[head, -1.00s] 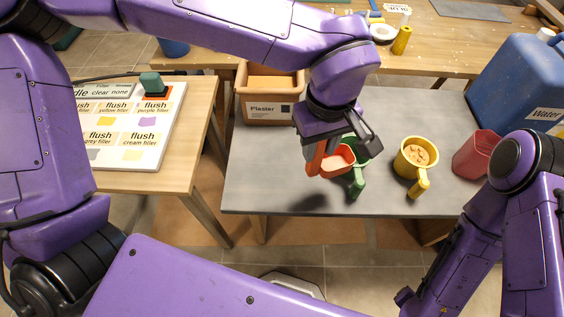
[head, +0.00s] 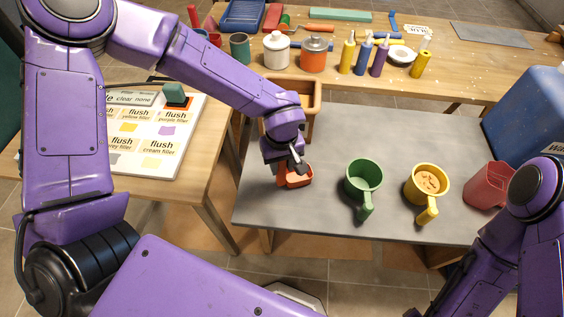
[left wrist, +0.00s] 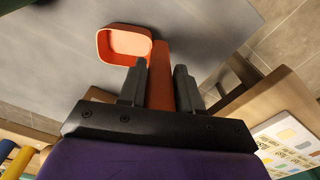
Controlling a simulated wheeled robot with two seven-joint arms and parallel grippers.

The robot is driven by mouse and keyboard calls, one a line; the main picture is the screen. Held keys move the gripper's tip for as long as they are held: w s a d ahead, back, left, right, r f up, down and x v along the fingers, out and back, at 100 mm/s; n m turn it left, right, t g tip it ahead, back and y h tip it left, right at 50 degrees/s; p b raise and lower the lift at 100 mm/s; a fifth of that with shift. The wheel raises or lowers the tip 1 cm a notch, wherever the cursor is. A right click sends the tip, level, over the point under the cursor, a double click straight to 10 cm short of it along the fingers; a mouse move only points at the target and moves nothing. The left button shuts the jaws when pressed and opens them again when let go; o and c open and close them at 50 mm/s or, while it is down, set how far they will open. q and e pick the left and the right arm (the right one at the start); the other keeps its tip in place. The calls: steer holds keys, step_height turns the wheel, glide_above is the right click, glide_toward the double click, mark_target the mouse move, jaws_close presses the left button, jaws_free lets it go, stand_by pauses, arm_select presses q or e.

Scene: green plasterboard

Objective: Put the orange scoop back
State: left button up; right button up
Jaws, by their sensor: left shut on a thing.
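The orange scoop (head: 298,176) is at the left part of the grey table, in front of the plaster box. My left gripper (head: 284,168) is shut on its handle. In the left wrist view the scoop's open bowl (left wrist: 124,44) looks empty, and its handle runs between the two fingers (left wrist: 160,85). The scoop is close to the tabletop; I cannot tell whether it touches. My right gripper is not in view; only part of my right arm shows at the right.
A green mug (head: 362,178), a yellow mug (head: 426,183) with lumps inside and a red cup (head: 487,186) stand to the right on the grey table (head: 400,130). The wooden plaster box (head: 300,90) is behind my left gripper. A blue water can (head: 530,110) stands at right.

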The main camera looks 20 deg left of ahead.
arm_select(q)
steer(key=shift+w+f, duration=0.1)
steer(key=o, duration=1.1)
steer(key=shift+c, duration=0.2)
step_height(320, 180, up, 12)
steer(key=shift+d+r, duration=0.1)
